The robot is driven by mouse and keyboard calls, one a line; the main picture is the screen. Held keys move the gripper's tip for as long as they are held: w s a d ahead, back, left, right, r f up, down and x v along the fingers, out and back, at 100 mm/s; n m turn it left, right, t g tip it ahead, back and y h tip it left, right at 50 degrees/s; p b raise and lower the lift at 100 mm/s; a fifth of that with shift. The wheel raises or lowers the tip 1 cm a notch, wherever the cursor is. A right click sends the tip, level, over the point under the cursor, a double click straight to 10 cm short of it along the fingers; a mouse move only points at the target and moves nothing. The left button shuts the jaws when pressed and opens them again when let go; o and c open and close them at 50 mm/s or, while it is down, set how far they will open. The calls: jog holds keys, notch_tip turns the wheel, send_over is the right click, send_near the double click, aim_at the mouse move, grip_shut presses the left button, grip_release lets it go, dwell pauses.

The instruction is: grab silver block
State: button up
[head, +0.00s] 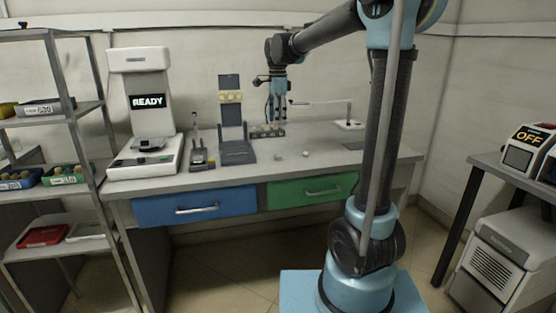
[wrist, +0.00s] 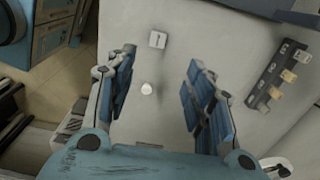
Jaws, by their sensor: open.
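A small pale grey, square block (wrist: 157,39) with a dark mark lies on the table in the wrist view, beyond my fingertips. A small round, shiny pale piece (wrist: 147,88) lies nearer, seen between my fingers. Which of the two is the silver block is hard to tell. In the head view they look like the small piece (head: 277,156) on the left and the one (head: 306,153) on the right. My gripper (wrist: 158,72) is open and empty, pointing down. In the head view my gripper (head: 277,118) hangs above the back of the table.
A dark rack (wrist: 277,76) with several tan blocks stands at the right of the wrist view. In the head view a dark stand (head: 237,153) and a white READY device (head: 143,110) stand left. A thin-armed fixture (head: 349,124) stands right. The tabletop front is mostly clear.

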aim_at(278, 154)
notch_tip(278, 154, down, 15)
jog(key=shift+s+d+r, duration=0.1)
jog(key=shift+s+r, duration=0.05)
jog(key=shift+r, duration=0.05)
grip_shut()
dwell(0.7)
